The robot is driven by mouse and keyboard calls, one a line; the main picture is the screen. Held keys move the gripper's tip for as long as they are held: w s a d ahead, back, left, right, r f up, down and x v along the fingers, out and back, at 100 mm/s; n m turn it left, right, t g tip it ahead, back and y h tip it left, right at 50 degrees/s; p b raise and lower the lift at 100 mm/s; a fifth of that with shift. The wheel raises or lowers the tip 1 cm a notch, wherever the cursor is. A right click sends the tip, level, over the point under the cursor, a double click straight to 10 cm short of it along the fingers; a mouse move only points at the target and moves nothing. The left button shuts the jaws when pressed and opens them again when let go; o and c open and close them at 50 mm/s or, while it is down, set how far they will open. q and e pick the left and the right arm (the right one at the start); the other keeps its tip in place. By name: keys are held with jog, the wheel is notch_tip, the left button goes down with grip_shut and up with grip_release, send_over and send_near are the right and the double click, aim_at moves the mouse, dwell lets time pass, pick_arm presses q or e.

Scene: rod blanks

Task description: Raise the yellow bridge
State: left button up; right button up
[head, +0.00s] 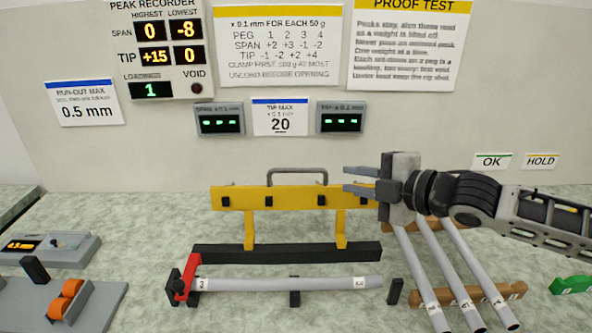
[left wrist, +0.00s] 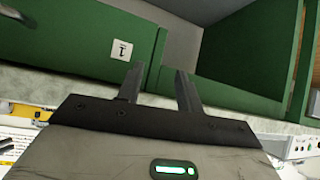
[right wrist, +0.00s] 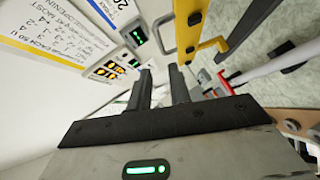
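The yellow bridge (head: 295,200) stands behind the black bar (head: 290,253), its beam level on two legs, with black pegs along its front and a grey handle (head: 297,170) on top. Its right end is hidden behind my right gripper (head: 350,179). That gripper is open and empty, its fingers pointing left across the beam's right part, right of the handle; I cannot tell whether it touches. The bridge (right wrist: 228,24) also shows in the right wrist view, beside the fingers. My left gripper (left wrist: 157,85) is open and empty, facing green panels; it is outside the head view.
A grey rod (head: 290,284) lies in front of the black bar, its left end at a red clamp (head: 188,275). Several rods (head: 452,275) lie on a wooden rack at right. A grey device with orange rollers (head: 67,300) is at left. Wall displays (head: 219,119) stand behind.

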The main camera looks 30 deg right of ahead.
aim_at(303, 172)
jog(key=x, duration=1.4)
jog(key=shift+w+f, duration=0.1)
jog(key=shift+w, duration=0.2)
jog(key=shift+b, duration=0.3)
grip_shut()
